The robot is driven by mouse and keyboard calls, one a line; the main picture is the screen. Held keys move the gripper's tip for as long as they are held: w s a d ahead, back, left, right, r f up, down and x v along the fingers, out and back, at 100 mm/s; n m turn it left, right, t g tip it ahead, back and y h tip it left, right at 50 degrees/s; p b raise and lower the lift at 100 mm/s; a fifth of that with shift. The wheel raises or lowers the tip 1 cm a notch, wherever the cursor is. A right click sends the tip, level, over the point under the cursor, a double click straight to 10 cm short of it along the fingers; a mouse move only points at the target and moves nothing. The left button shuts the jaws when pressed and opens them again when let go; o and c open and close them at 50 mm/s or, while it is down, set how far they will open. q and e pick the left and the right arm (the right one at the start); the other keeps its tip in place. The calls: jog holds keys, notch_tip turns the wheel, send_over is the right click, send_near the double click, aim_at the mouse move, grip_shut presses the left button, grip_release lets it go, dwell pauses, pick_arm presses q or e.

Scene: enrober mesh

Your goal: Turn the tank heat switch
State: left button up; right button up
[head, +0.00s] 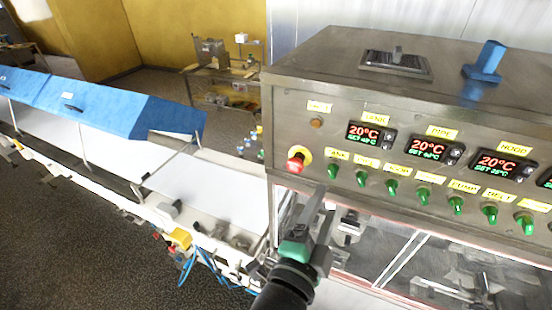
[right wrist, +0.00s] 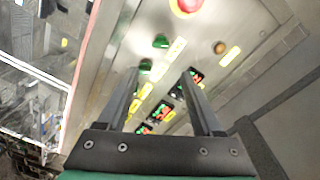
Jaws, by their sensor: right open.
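The steel control cabinet (head: 300,150) carries a row of green switch knobs under yellow labels. The leftmost knob (head: 333,171) sits under a label (head: 338,155) that seems to read TANK; I take it as the tank heat switch. My right gripper (head: 316,207) is open and empty, just below and in front of this knob, apart from it. In the right wrist view, my two fingers (right wrist: 163,74) stand apart; a green knob (right wrist: 161,41) shows beyond their tips and another (right wrist: 146,65) near the left tip. My left gripper is out of view.
A red emergency button (head: 297,160) is left of the knob, close to my right gripper. Displays reading 20°C (head: 363,134) are above the row. A glazed section is below the panel. A conveyor with blue covers (head: 130,103) extends left.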

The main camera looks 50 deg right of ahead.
aim_at(331, 175)
jog(key=shift+n+t, duration=0.6)
jog(key=x, duration=0.3)
jog(key=p+x, duration=0.1)
jog(key=x, duration=0.2)
jog(key=p+x, duration=0.1)
jog(key=x, duration=0.2)
jog(key=shift+w+a+f, duration=0.15)
jog(key=shift+w+f, duration=0.2)
jog(key=shift+f, duration=0.05)
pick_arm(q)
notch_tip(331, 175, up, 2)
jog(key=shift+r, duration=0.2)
pick_arm(e)
jog(key=shift+w+d+f, duration=0.1)
jog(key=shift+w+d, duration=0.05)
jog(key=shift+d, duration=0.25)
grip_shut()
